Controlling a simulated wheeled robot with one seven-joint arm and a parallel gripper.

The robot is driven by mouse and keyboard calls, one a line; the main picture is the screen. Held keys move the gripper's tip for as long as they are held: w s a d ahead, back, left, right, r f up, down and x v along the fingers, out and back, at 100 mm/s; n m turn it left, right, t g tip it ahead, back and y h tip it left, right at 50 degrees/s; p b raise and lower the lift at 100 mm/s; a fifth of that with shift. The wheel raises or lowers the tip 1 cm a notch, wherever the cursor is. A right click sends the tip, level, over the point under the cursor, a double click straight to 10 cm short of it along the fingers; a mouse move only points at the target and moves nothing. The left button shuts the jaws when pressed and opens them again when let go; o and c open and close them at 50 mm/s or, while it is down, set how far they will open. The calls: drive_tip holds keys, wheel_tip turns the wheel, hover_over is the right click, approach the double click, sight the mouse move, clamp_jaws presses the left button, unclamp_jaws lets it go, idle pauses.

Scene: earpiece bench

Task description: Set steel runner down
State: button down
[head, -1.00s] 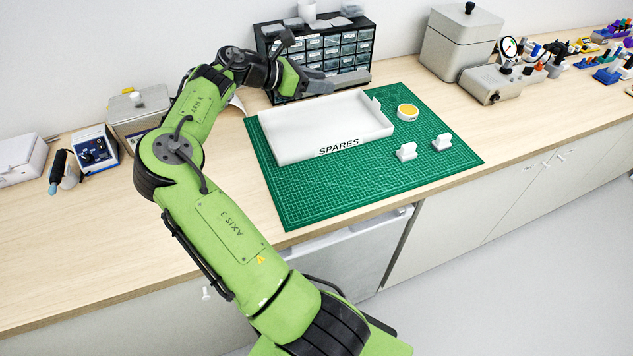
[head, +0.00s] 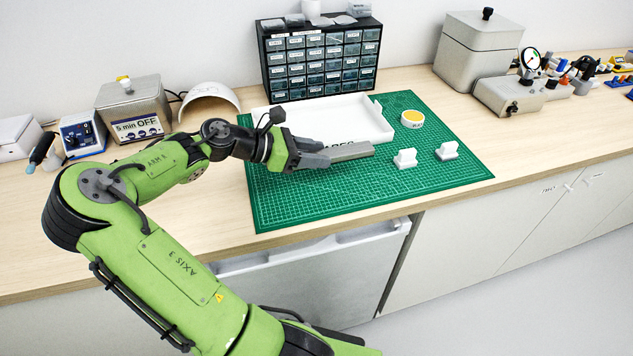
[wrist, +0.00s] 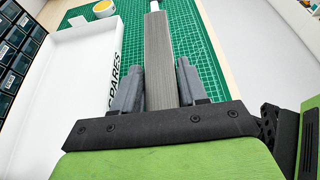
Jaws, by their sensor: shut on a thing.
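My gripper (head: 322,157) is shut on the steel runner (head: 350,151), a grey bar that sticks out to the right past the fingertips. In the wrist view the runner (wrist: 166,60) lies between the two grey fingers and points away from the gripper. In the head view the gripper and runner are in front of the SPARES tray, over the green cutting mat (head: 330,198). I cannot tell exactly how high the runner is above the mat. Two white blocks (head: 405,158) (head: 447,150) stand on the mat to the right of the runner's free end.
The white SPARES tray (head: 383,128) lies behind the gripper, partly hidden by it. A round pot with a yellow top (head: 412,118) stands right of the tray. A drawer cabinet (head: 318,60) stands at the back. The front of the mat is clear.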

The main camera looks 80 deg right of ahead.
sight(314, 184)
wheel_tip(314, 184, down, 7)
drive_tip(key=b, duration=0.3)
drive_tip(key=shift+r, duration=0.15)
drive_tip(key=c, duration=0.6)
unclamp_jaws()
drive_tip(key=p+v, duration=0.5)
drive_tip(key=v, duration=0.6)
drive_tip(key=shift+w+r, duration=0.1)
drive_tip(key=shift+r, duration=0.05)
drive_tip(key=shift+w+a, duration=0.2)
drive_tip(key=shift+w, duration=0.15)
